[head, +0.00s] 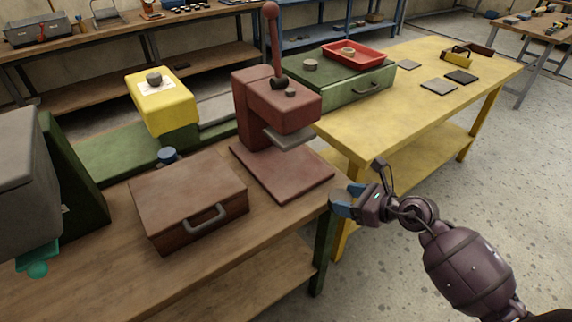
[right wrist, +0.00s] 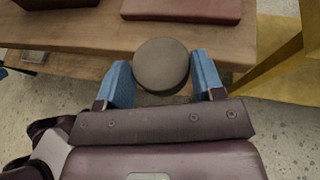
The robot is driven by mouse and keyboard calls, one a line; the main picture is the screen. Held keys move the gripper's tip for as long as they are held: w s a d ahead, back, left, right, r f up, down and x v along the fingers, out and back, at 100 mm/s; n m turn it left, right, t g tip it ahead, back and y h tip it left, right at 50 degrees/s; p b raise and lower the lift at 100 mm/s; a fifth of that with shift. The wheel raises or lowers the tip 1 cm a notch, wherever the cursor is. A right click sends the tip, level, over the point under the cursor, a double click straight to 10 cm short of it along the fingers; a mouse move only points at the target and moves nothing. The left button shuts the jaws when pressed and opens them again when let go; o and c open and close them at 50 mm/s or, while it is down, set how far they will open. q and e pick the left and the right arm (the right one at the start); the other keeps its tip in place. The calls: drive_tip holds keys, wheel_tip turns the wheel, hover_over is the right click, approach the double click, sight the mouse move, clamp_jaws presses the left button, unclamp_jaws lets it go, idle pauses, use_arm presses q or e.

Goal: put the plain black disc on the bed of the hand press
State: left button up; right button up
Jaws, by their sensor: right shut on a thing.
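The hand press (head: 275,105) is dark red, with a tall lever and a grey pressing plate (head: 290,138) above its flat red bed (head: 283,177). The bed looks empty. My right gripper (head: 342,204) is at the front right corner of the wooden bench, to the right of the bed and apart from it. In the right wrist view its blue fingers are shut on a plain dark grey-brown disc (right wrist: 162,66). In the head view I cannot make out the disc at the fingers.
A brown case (head: 188,198) with a handle lies left of the bed. A yellow machine (head: 160,105) bears a grey round piece. A green box (head: 345,85) holds a red tray (head: 356,60) and another grey round piece (head: 310,65). The yellow table (head: 400,105) is largely clear.

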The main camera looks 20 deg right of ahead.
sight(348, 192)
drive_tip(key=w, duration=0.1)
drive_tip(key=w+d, duration=0.1)
drive_tip(key=w+f+m, duration=0.1)
drive_tip(key=shift+w+d+f+t+h, duration=0.1)
drive_tip(key=shift+d+t+h, duration=0.1)
drive_tip(key=shift+t+h, duration=0.2)
drive_tip(key=w+a, duration=0.2)
drive_tip(key=w, duration=0.1)
drive_tip(key=w+a, duration=0.2)
drive_tip(key=w, duration=0.2)
drive_tip(key=w+a, duration=0.2)
drive_tip(key=w, duration=0.1)
drive_tip(key=shift+w+a+b, duration=0.3)
drive_tip(key=w+a, duration=0.2)
drive_tip(key=w, duration=0.1)
drive_tip(key=shift+f, duration=0.1)
drive_tip(key=shift+w+a+f+b, duration=0.15)
drive_tip(key=shift+w+f+b, duration=0.05)
drive_tip(key=shift+f+b, duration=0.15)
use_arm(q)
drive_tip(key=shift+s+f, duration=0.2)
drive_tip(key=shift+f, duration=0.5)
use_arm(e)
drive_tip(key=shift+r, duration=0.1)
drive_tip(key=shift+s+f, duration=0.1)
drive_tip(key=shift+f, duration=0.1)
drive_tip(key=o, duration=0.9)
drive_tip(key=shift+o, duration=0.2)
